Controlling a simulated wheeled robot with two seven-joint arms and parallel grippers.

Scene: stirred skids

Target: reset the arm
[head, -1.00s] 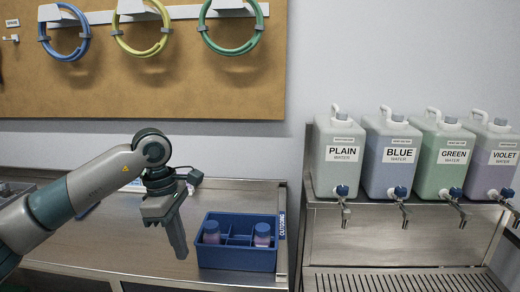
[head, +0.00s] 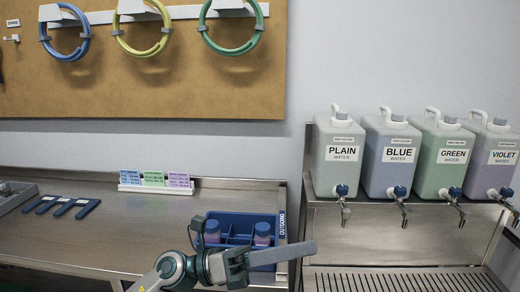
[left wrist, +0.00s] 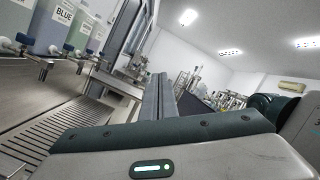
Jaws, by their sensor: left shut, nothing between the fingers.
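My left arm reaches in from the bottom of the head view. My left gripper (head: 290,253) points right, in front of the blue outgoing crate (head: 228,218), and hides part of its lower front. Its fingers are shut together with nothing between them. In the left wrist view the shut fingers (left wrist: 158,98) point away into the room, clear of any object. Two bottles with blue caps stand in the crate, one on the left (head: 212,232) and one on the right (head: 262,234). My right gripper is in neither view.
Four-tap shelf aside, the plain water jug (head: 342,165) stands with other labelled jugs above a slatted drain (head: 410,280). Coloured cards (head: 154,181) stand at the counter's back. Dark blue pieces (head: 62,206) lie left. Hoops (head: 232,28) hang on the board. The middle counter is clear.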

